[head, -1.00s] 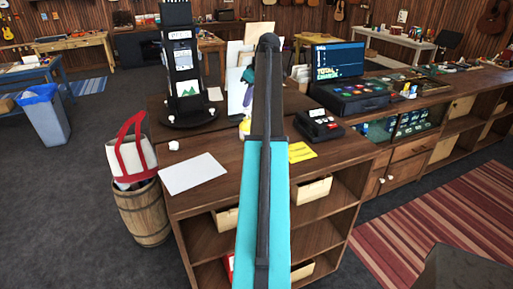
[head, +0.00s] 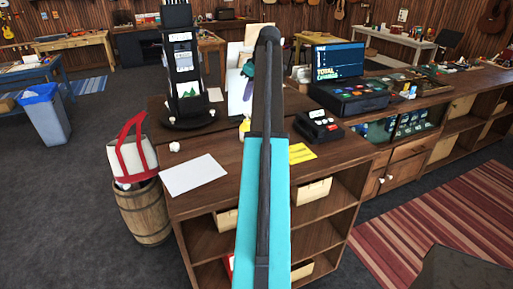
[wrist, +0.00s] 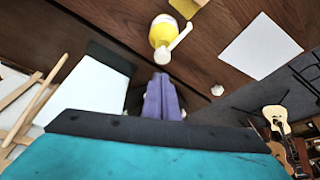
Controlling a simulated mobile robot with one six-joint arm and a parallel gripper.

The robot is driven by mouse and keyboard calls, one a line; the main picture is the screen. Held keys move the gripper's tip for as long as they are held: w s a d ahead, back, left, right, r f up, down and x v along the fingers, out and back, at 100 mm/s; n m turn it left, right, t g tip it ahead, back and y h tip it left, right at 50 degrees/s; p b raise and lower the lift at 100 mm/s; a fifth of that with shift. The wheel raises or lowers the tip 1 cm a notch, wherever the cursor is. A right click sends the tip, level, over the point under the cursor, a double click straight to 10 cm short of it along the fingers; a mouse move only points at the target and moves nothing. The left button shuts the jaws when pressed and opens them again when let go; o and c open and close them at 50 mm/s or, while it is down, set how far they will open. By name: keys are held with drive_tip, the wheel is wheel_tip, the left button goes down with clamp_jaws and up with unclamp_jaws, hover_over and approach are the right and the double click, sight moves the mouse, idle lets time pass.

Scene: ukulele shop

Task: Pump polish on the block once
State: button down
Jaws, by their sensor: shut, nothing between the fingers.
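A pump bottle with a yellow body (wrist: 160,33) and a white pump head stands on the wooden counter, at the top middle of the wrist view. In the head view only a sliver of the bottle (head: 244,127) shows left of my arm. My gripper (wrist: 162,80), with purple fingers, is shut and empty. It points towards the bottle and appears apart from it. In the head view my arm mostly hides the gripper. A small white lump (wrist: 217,90) lies on the counter, also in the head view (head: 174,146). I cannot tell whether it is the block.
A white sheet (head: 193,175) lies at the counter's front left. A yellow card (head: 301,153) and a black card terminal (head: 319,126) lie to the right. A dark display stand (head: 184,75) rises at the back left. A bag sits on a barrel (head: 145,212) beside the counter.

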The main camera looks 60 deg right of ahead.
drive_tip(key=shift+r+p, duration=0.6)
drive_tip(key=shift+r, duration=0.9)
